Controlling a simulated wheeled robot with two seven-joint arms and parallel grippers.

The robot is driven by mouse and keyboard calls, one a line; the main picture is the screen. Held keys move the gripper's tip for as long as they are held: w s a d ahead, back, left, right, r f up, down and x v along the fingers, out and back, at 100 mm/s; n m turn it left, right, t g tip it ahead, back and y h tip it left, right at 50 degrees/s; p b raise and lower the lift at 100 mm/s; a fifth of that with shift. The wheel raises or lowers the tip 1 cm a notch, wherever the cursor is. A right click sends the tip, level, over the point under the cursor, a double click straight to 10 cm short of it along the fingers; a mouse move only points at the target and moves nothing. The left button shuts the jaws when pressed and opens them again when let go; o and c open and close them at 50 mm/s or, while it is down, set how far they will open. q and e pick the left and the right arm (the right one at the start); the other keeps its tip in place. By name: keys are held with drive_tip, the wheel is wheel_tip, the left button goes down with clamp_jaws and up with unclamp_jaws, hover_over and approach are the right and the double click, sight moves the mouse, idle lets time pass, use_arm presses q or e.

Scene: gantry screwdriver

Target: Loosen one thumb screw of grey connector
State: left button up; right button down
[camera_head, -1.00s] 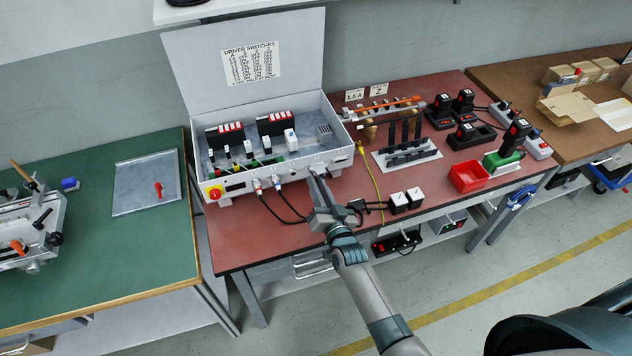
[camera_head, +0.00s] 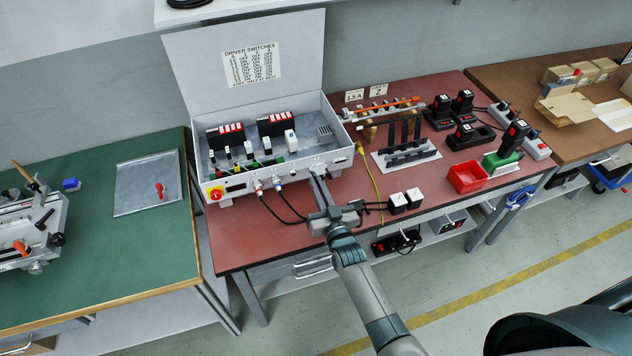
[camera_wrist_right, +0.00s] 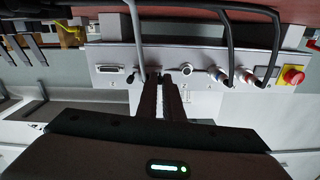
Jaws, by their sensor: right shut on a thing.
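The grey connector (camera_wrist_right: 145,74) sits at the front panel of the open control box (camera_head: 280,172), with its grey cable (camera_wrist_right: 135,35) running up in the right wrist view. A small dark thumb screw (camera_wrist_right: 131,79) shows on the left side of the connector. My right gripper (camera_wrist_right: 159,72), also in the head view (camera_head: 316,172), is at the panel, shut on the thumb screw at the connector's other side. The fingers hide most of that screw and part of the connector. My left gripper is not in view.
Beside the connector are a bare port (camera_wrist_right: 109,69), a round socket (camera_wrist_right: 187,73), two plugs with dark cables (camera_wrist_right: 222,77) and a red-yellow switch (camera_wrist_right: 291,75). The red bench front is partly clear.

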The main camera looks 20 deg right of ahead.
drive_tip(key=n, duration=0.3)
drive_tip(key=shift+n, duration=0.8)
drive_tip(key=n, duration=0.4)
drive_tip(key=c, duration=2.1)
unclamp_jaws()
